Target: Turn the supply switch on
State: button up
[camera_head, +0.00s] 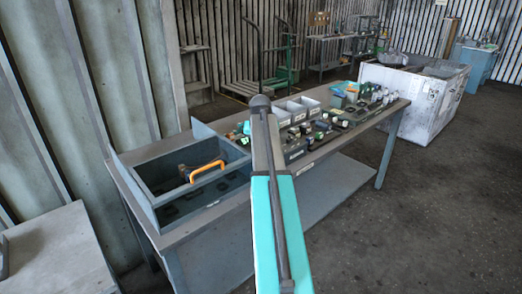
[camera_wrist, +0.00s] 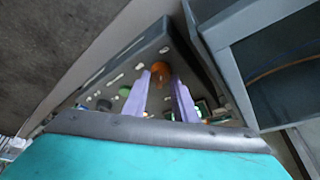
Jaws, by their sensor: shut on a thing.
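A dark grey panel box (camera_wrist: 100,95) with white labels fills the middle of the wrist view. It carries an orange round knob (camera_wrist: 160,69), a green button (camera_wrist: 124,91) and a dark round button. My gripper (camera_wrist: 165,80) is over the box, its two pale violet fingers a little apart. The fingertips are at the orange knob, shut on it. I cannot read the labels, so I cannot tell which control is the supply switch, nor the knob's setting. In the head view my arm hides the gripper, and part of a dark box (camera_head: 294,155) shows beside it on the workbench.
The workbench (camera_head: 180,234) has a grey open bin (camera_head: 152,214) with an orange handle (camera_head: 207,170) at its left. Grey small bins (camera_head: 283,115) and several small parts stand behind my arm. A white crate (camera_head: 408,106) stands beyond the bench. Floor at the right is clear.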

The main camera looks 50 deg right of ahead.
jog(key=o, duration=1)
jog(key=shift+b+v, duration=1.2)
jog(key=shift+v, duration=5.7)
jog(key=shift+f, duration=0.1)
